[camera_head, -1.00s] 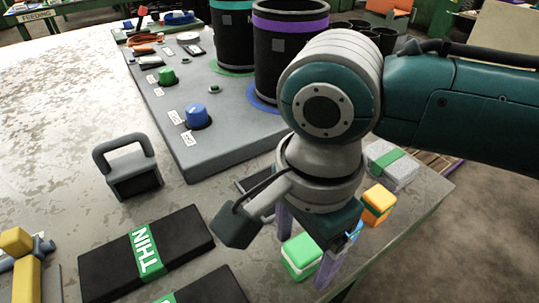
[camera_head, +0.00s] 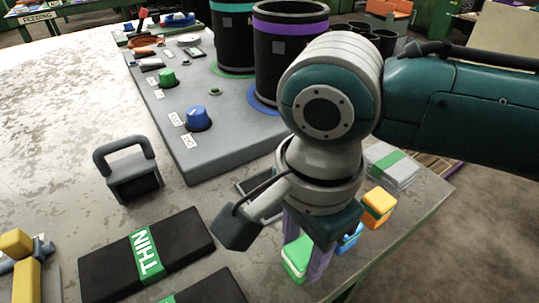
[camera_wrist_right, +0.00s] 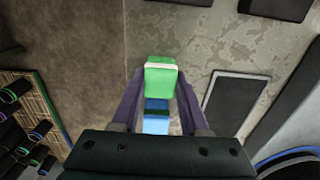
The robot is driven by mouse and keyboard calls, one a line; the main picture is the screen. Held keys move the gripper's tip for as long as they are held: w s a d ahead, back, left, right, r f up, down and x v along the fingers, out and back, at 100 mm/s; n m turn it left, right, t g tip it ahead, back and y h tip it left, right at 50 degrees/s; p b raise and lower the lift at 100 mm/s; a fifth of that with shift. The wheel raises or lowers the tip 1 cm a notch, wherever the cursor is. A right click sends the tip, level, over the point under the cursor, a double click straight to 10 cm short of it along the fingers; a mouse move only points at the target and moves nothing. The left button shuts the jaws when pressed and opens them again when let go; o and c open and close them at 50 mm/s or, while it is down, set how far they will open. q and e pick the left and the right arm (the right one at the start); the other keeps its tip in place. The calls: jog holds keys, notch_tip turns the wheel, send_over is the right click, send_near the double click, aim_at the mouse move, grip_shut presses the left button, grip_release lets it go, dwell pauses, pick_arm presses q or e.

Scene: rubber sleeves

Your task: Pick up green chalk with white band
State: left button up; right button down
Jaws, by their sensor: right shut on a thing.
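The green chalk with a white band (camera_head: 297,258) is near the right front edge of the table. My right gripper (camera_head: 305,248) comes down over it and is shut on it, one finger on each side. In the right wrist view, the green chalk (camera_wrist_right: 160,78) shows between the fingertips of the gripper (camera_wrist_right: 160,88), with its white band across the top. I cannot tell whether it is clear of the table. My left gripper is not in view.
A blue chalk (camera_head: 348,240) is close beside the gripper, and an orange one (camera_head: 378,205) stands beyond it. A grey block with a green band (camera_head: 392,165) is farther back. The table edge is close right.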

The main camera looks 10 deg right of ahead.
aim_at(303, 250)
pick_arm(q)
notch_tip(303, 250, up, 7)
jog(key=p, duration=0.7)
pick_arm(e)
notch_tip(303, 250, up, 20)
